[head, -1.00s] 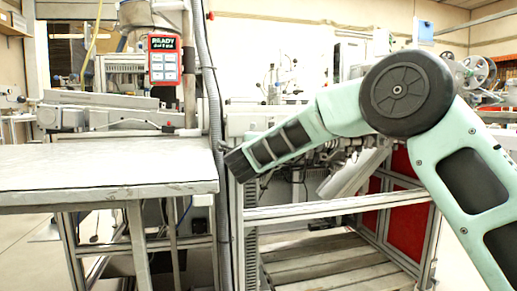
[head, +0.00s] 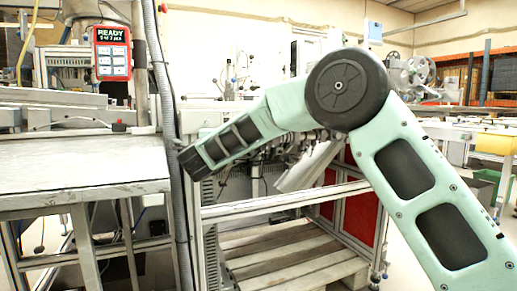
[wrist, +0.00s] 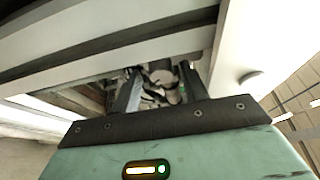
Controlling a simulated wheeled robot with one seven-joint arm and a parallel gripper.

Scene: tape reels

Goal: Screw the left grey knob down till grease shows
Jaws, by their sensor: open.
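My gripper (wrist: 160,88) shows in the wrist view with its two dark fingers apart and nothing visibly held between them. Behind the fingers is a cluttered patch of small grey and white parts (wrist: 163,80), too small and blurred to name. I cannot make out the left grey knob or any grease in either view. In the head view my arm crosses in front of a metal machine frame (head: 290,205), and my gripper cannot be seen there.
A pale worktable (head: 85,170) stands at the left, with a display reading READY (head: 112,53) above it. Tape reels (head: 418,68) are at the back right, beyond my arm. In the wrist view a light beam (wrist: 110,60) runs close to my gripper.

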